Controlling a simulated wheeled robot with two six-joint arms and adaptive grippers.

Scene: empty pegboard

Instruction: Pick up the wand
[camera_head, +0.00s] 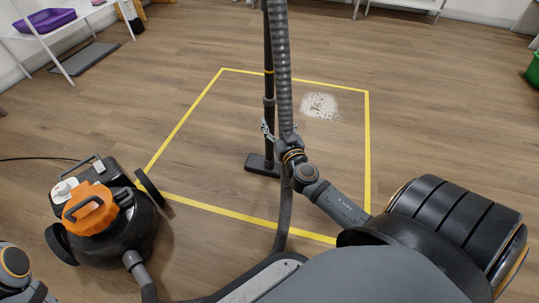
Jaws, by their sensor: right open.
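The wand (268,88) is a dark, nearly upright tube with a thin orange ring. Its flat floor head (262,165) rests on the wooden floor inside the yellow square, and its top runs out of the picture. My right gripper (267,130) is open at the lower part of the wand, with its fingers close by the tube. I cannot tell whether they touch it. A ribbed grey hose (280,60) hangs just right of the wand and partly hides the gripper. Part of my left arm shows at the lower left corner, but its gripper is out of view.
The black vacuum body with an orange lid (90,208) stands at the left. Yellow tape (195,107) marks a square on the floor, with a white spill (320,106) at its far right. A white shelf (40,38) stands far left. A green bin (534,70) is at the right edge.

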